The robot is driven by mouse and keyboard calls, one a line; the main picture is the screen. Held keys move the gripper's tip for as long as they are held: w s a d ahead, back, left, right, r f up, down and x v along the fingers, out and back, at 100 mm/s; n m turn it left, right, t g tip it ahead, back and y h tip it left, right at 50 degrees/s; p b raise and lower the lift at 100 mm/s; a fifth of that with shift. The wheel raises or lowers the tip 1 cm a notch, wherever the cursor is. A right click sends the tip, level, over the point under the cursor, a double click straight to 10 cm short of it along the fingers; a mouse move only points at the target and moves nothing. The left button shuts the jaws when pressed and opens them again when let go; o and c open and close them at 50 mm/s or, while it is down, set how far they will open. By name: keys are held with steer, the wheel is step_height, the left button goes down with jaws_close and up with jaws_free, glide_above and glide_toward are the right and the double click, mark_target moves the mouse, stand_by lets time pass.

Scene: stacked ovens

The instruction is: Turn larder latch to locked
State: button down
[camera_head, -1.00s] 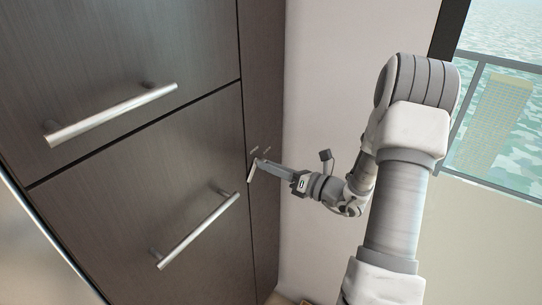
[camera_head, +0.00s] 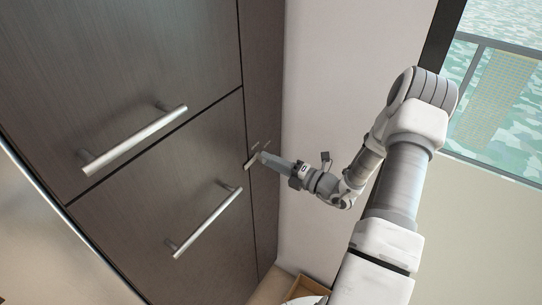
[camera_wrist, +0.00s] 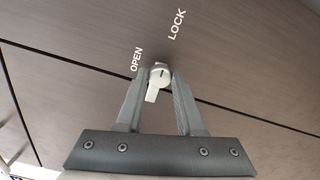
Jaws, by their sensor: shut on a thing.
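The larder latch (camera_wrist: 153,94) is a small pale knob with a short lever, on a dark wood panel. In the wrist view its lever points down, slightly left, and the words OPEN and LOCK are printed above it. In the head view the latch (camera_head: 250,163) is a small light bar, tilted, on the narrow panel beside the doors. My gripper (camera_wrist: 161,76) has one finger on each side of the latch, shut on it. In the head view my gripper (camera_head: 262,157) reaches the latch from the right. Finger contact is too small to see there.
Two dark fronts with silver bar handles, upper (camera_head: 135,140) and lower (camera_head: 208,222), lie left of the latch. A pale wall (camera_head: 325,80) stands right of the panel. A wooden box (camera_head: 310,286) is low near my arm. A window (camera_head: 495,90) is at far right.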

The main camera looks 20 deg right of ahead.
steer(key=shift+m, duration=0.4)
steer(key=c, duration=0.5)
jaws_free()
steer(key=b+v, duration=0.2)
steer(key=v, duration=1.5)
steer(key=shift+s+d, duration=0.1)
steer(key=shift+s, duration=0.15)
